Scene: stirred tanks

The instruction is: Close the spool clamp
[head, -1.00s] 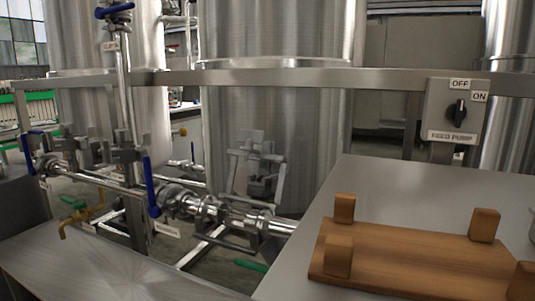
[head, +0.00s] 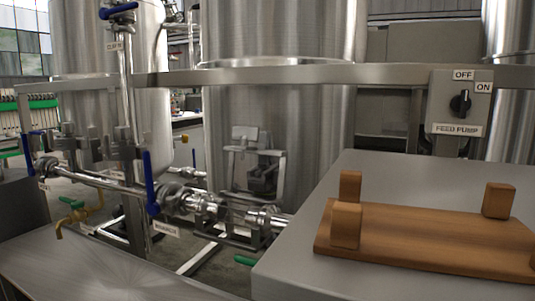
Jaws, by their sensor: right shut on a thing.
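A steel pipe run with rounded clamps and flanges crosses low in front of the middle tank. The spool clamp (head: 262,217) appears to be the bright ring on this run, small and partly hidden by grey metal. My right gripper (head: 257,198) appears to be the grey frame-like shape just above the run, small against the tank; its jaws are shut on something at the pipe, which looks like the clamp. I cannot tell how far the clamp is closed. My left gripper is not in view.
A steel table (head: 380,172) with a wooden cradle (head: 430,237) stands at right. A feed pump switch box (head: 459,103) hangs on the rail (head: 320,75). A blue valve handle (head: 150,180) stands left of the clamps. A bare steel surface (head: 120,270) lies at lower left.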

